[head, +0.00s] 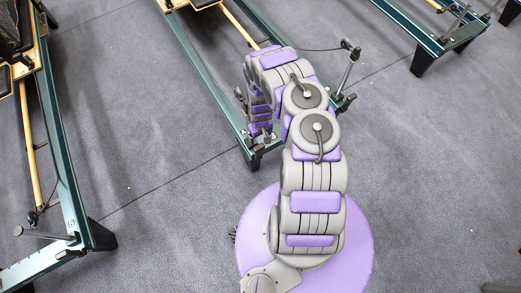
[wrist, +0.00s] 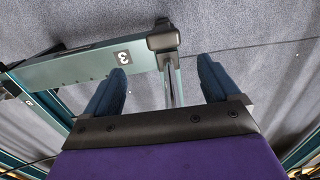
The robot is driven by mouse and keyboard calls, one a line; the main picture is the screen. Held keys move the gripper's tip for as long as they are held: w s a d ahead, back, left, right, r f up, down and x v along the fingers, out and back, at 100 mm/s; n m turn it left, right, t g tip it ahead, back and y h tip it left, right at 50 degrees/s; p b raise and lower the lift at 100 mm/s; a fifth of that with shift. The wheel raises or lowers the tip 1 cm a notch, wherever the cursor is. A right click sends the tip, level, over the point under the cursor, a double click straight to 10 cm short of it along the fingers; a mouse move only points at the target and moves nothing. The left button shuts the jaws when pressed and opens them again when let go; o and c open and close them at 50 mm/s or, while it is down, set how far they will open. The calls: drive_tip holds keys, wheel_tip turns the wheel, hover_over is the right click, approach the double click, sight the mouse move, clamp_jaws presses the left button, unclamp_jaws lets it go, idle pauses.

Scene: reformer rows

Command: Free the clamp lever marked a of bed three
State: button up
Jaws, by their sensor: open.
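In the wrist view my gripper (wrist: 163,83) is open, with one blue finger on each side of a clamp lever. The lever has a dark knob (wrist: 163,38) and a metal shaft (wrist: 172,82). The shaft shows in the gap, apart from both fingers. In the head view my arm reaches down to the near end of the middle bed (head: 226,107) and hides my fingertips. A small mark there looks like an A, but I cannot read it surely.
Another lever (head: 348,70) stands at the right corner of the middle bed's end. A second bed (head: 75,160) with its own lever (head: 45,234) is at the left, and another (head: 415,35) at the upper right. Grey floor (head: 150,200) lies clear between the beds.

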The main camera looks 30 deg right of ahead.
drive_tip(key=b, duration=0.3)
hover_over(259, 147)
drive_tip(key=f, duration=0.5)
drive_tip(key=shift+s+a, duration=0.1)
drive_tip(key=shift+a, duration=0.25)
drive_tip(key=f+b, duration=0.1)
drive_tip(key=f, duration=0.1)
drive_tip(key=f+b, duration=0.2)
drive_tip(key=f, duration=0.1)
drive_tip(key=d+f+b, duration=0.1)
drive_tip(key=f, duration=0.2)
drive_tip(key=shift+f, duration=0.2)
drive_tip(key=shift+a+f+b, duration=0.35)
drive_tip(key=shift+f, duration=0.3)
drive_tip(key=shift+d, duration=0.4)
drive_tip(key=shift+c, duration=1.4)
drive_tip(key=shift+a, duration=0.25)
drive_tip(key=c, duration=0.4)
drive_tip(key=shift+d, duration=0.1)
drive_tip(key=c, duration=0.8)
drive_tip(key=shift+o, duration=0.2)
